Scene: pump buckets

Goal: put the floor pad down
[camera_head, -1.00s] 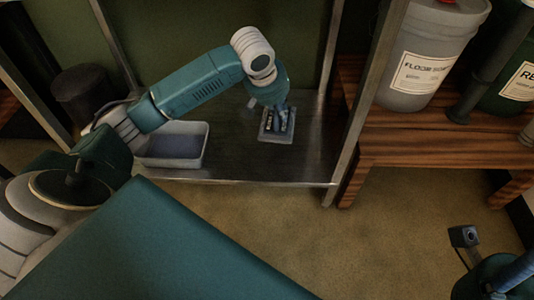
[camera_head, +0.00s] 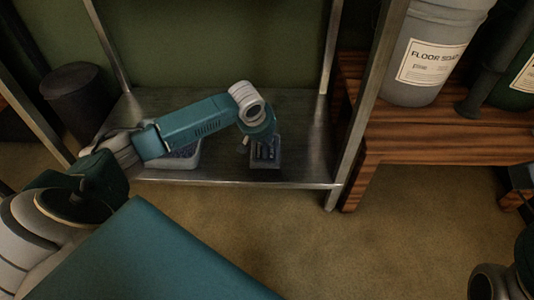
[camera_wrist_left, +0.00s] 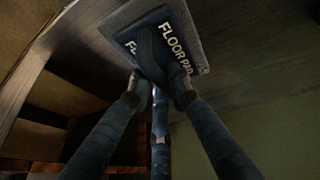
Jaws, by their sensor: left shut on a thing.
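The floor pad (camera_head: 265,164) is a small grey pad near the front edge of the metal shelf (camera_head: 310,165). My left gripper (camera_head: 264,149) is above it with its fingers closed on its handle. In the left wrist view the pad (camera_wrist_left: 203,48) shows its white FLOOR PAD lettering, with the fingers of my left gripper (camera_wrist_left: 160,82) around the dark handle. The pad lies flat or nearly so. I cannot tell whether its underside touches the shelf. My right gripper is out of view; only part of my right arm shows at the lower right.
A grey tray (camera_head: 187,160) sits to the left on the shelf, partly behind my left arm. A dark bin (camera_head: 77,95) stands further left. A shelf post (camera_head: 352,125) separates this bay from a wooden bench (camera_head: 430,145) with a FLOOR SOAP bucket (camera_head: 415,90). Bare shelf lies right of the pad.

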